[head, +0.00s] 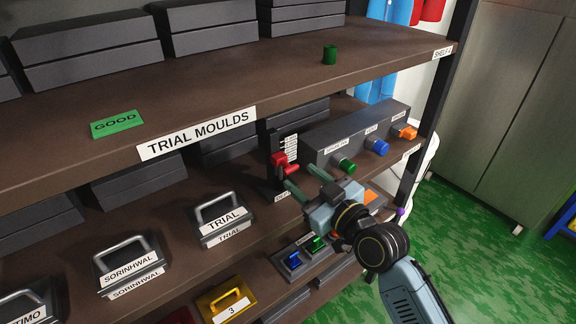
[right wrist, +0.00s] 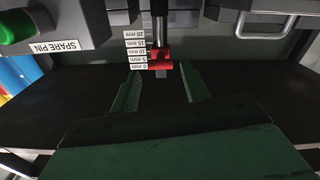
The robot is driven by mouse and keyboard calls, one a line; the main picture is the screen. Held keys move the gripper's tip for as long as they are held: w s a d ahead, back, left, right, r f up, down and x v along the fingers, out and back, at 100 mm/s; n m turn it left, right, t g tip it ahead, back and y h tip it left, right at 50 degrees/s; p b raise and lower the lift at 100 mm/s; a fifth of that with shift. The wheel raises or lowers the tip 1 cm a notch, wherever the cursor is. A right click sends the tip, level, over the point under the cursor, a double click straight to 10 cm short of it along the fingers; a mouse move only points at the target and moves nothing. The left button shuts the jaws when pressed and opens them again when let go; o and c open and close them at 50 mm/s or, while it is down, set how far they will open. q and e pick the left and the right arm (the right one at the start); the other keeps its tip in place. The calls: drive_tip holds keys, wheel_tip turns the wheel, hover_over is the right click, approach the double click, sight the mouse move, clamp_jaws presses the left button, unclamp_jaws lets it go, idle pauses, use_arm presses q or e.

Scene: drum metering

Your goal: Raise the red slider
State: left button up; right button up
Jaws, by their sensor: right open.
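The red slider (head: 282,162) sits on a dark upright post on the middle shelf. In the right wrist view the red slider (right wrist: 160,60) is beside the low end of a white millimetre scale (right wrist: 136,50), near the 0 and 5 mm labels. My right gripper (head: 302,177) is open, with its two green fingers pointing at the slider. In the right wrist view the fingers of my right gripper (right wrist: 160,88) are apart, one to each side below the slider, with nothing between them. Whether they touch it cannot be told. My left gripper is not in view.
A grey box with a green knob (head: 344,166), a blue knob (head: 379,147) and an orange knob (head: 405,132) stands right of the slider. A TRIAL mould (head: 222,222) with a handle is at left.

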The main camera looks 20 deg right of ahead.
sight(288, 164)
drive_tip(key=x, duration=0.6)
drive_tip(key=shift+c, duration=0.3)
clamp_jaws()
